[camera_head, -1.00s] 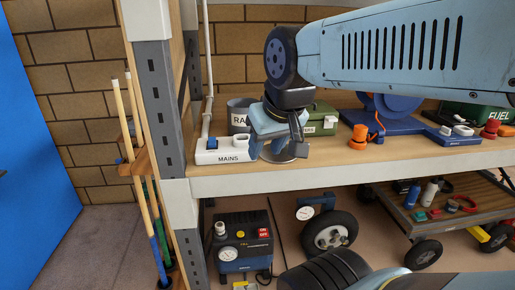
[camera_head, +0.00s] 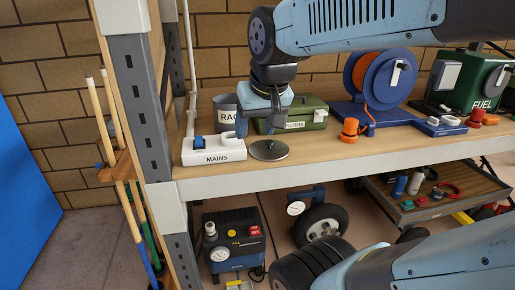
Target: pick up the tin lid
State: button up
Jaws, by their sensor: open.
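The tin lid (camera_head: 268,151) is a round, dark grey metal disc with a small knob, lying flat on the wooden shelf near its front edge. My gripper (camera_head: 257,128) points down just above and behind it, slightly to the left. Its two blue-grey fingers are apart with nothing between them. A gap shows between the gripper and the lid, though the exact depth is hard to judge.
A white MAINS socket block (camera_head: 213,150) sits close left of the lid. Behind are a grey RAGS tin (camera_head: 226,110) and a green FILTERS box (camera_head: 306,115). An orange plug (camera_head: 350,130) and blue cable reel (camera_head: 378,83) stand right. Bare shelf lies between lid and plug.

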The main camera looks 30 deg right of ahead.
jog(key=w+d+m+g, duration=0.1)
jog(key=w+d+m, duration=0.35)
jog(key=w, duration=0.45)
jog(key=m+g+h, duration=0.2)
jog(key=m, duration=0.2)
send_near(269, 141)
jog(key=x, duration=0.8)
jog(key=shift+w+d+f, duration=0.1)
jog(key=shift+f, duration=0.25)
jog(key=c, duration=1.1)
jog(key=shift+r, duration=0.1)
